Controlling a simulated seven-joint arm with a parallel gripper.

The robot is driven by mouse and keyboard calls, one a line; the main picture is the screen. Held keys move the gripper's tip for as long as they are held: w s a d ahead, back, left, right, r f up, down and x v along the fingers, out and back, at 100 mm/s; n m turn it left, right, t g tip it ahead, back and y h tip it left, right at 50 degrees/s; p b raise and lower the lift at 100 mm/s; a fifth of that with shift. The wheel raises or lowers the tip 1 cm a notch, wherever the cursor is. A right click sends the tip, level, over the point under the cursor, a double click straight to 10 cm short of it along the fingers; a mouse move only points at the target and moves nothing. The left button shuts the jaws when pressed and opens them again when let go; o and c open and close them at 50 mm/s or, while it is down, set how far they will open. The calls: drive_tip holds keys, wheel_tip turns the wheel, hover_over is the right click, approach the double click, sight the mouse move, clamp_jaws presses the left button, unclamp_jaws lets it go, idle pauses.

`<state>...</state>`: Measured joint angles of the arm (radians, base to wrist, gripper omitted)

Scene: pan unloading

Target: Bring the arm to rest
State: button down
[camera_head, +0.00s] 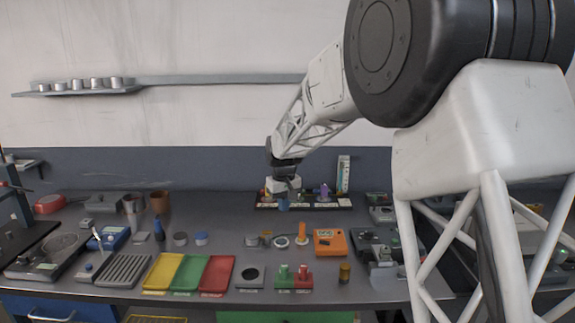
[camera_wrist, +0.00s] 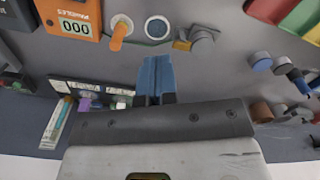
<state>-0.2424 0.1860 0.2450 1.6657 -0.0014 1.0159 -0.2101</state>
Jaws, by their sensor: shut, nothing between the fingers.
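My gripper (camera_head: 283,206) hangs in the middle of the head view, fingers downward, in front of a dark rack (camera_head: 322,205) at the back of the bench. In the wrist view its blue fingers (camera_wrist: 155,70) are together with nothing between them. The fingers are apart from the bench things in the wrist view. My arm reaches in from the upper right of the head view and hides part of the wall and bench behind it.
The grey bench (camera_head: 215,222) carries yellow (camera_head: 163,271), green (camera_head: 189,273) and red (camera_head: 217,274) trays. An orange box (camera_head: 330,242) and a red-green block (camera_head: 294,279) stand to the right. A wall shelf (camera_head: 80,89) holds several cups. Bare bench lies left of the gripper.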

drive_tip(key=s+d+r+m, duration=0.1)
drive_tip(key=s+d+r, duration=0.25)
drive_tip(key=s, duration=0.45)
drive_tip(key=s+d+r+m+t, duration=0.1)
drive_tip(key=s+d+r, duration=0.2)
drive_tip(key=s+d, duration=0.35)
drive_tip(key=s+d+r+m, duration=0.1)
drive_tip(key=s+d+r, duration=0.2)
drive_tip(key=s, duration=0.6)
drive_tip(key=s+d+f, duration=0.1)
drive_tip(key=s+d, duration=0.1)
drive_tip(key=s, duration=0.6)
drive_tip(key=s+d+f+m, duration=0.1)
drive_tip(key=s+d+f, duration=0.1)
drive_tip(key=s, duration=0.7)
drive_tip(key=s+d+f+m+t, duration=0.1)
drive_tip(key=s+d+f, duration=0.1)
drive_tip(key=s, duration=0.7)
drive_tip(key=shift+s+d, duration=0.2)
drive_tip(key=shift+d, duration=0.3)
drive_tip(key=shift+w, duration=0.1)
